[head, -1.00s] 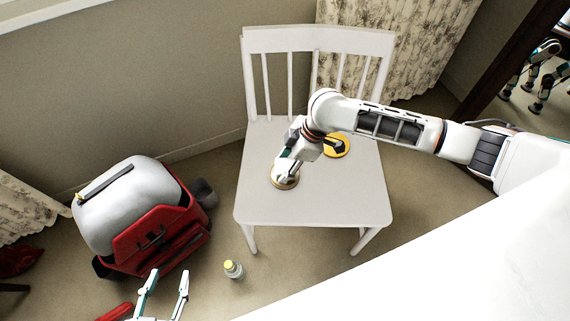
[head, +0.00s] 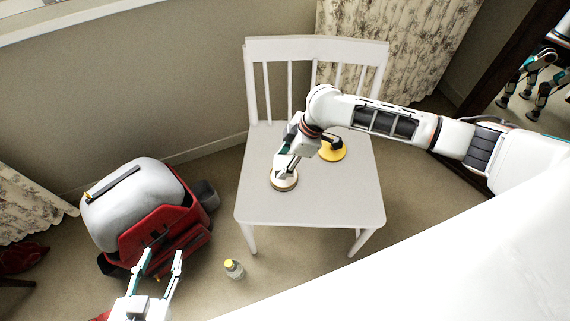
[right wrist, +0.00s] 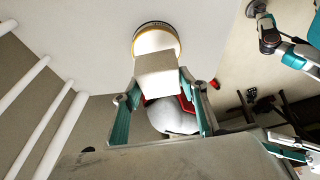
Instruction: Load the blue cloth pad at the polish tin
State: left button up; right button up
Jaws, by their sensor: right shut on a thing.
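My right gripper (head: 287,163) is low over the white chair seat, at a round tin with a gold rim (head: 284,184). In the right wrist view, my right gripper (right wrist: 160,86) is shut on a pale block (right wrist: 158,70), which overlaps the round tin (right wrist: 177,38). I cannot tell whether the block touches the tin's contents. The block looks white or cream here; no blue face of a pad shows. A yellow round disc (head: 333,153) with a dark piece on it lies on the seat behind. My left gripper (head: 163,256) is open and empty at the lower left.
The white chair (head: 310,208) stands on carpet against the wall and curtain. A red and grey suitcase or bag (head: 135,205) sits on the floor at left. A small yellow-capped bottle (head: 234,269) stands on the floor between them. Bare floor lies around the bottle.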

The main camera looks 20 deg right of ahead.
aim_at(279, 162)
pick_arm(q)
jog(key=shift+t, duration=0.4)
jog(key=shift+w+r+p, duration=0.3)
jog(key=shift+r+p, duration=0.1)
jog(key=shift+r, duration=0.45)
jog(key=shift+w+r+p, duration=0.3)
jog(key=shift+r+p, duration=0.1)
jog(key=shift+r, duration=0.45)
jog(key=shift+w+r+p, duration=0.3)
jog(key=shift+r+p, duration=0.1)
jog(key=shift+r, duration=0.45)
pick_arm(e)
jog(key=shift+r, duration=1.65)
